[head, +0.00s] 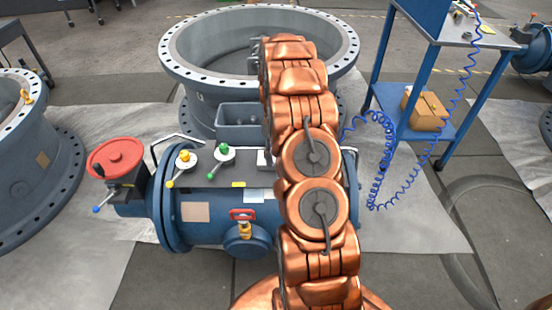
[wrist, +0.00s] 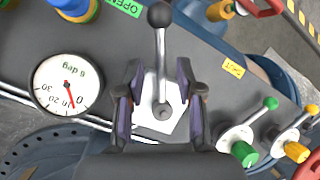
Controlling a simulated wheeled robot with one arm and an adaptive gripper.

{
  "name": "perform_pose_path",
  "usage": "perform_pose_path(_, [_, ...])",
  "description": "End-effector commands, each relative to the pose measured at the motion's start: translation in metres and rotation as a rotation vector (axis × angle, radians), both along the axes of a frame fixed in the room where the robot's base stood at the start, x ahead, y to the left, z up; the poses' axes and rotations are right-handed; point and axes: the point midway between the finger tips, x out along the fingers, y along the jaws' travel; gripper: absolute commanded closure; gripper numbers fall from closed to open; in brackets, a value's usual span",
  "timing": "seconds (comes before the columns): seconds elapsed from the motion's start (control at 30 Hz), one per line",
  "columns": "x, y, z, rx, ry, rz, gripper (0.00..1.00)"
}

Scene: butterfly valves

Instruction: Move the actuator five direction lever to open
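A metal lever with a black ball knob (wrist: 160,40) rises from a white plate (wrist: 150,118) on the grey panel in the wrist view. I take it for the direction lever; no label naming it is legible. My gripper (wrist: 158,82) is open, with one finger on each side of the lever shaft and visible gaps to it. A green label reading OPEN (wrist: 124,6) lies beyond the knob, at the top left. In the head view the blue actuator (head: 205,215) lies behind my arm, which hides the black-knobbed lever and my gripper.
A dial (wrist: 67,84) marked in degrees sits left of the lever. Green (wrist: 243,152) and yellow (wrist: 296,151) levers stand to the right. In the head view, a red handwheel (head: 116,158) is on the actuator's left and a blue table (head: 435,35) at back right.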

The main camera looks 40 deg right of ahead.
Motion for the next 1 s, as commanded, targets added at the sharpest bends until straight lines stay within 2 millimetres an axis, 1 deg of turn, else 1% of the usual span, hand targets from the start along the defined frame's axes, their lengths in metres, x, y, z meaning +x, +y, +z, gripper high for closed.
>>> perform_pose_path(0.6, [0.029, -0.022, 0.078, -0.001, -0.002, 0.000, 0.64])
perform_pose_path(0.8, [0.036, -0.027, 0.095, -0.001, -0.002, 0.000, 0.64])
perform_pose_path(1.0, [0.038, -0.029, 0.104, -0.001, 0.000, 0.000, 0.64])
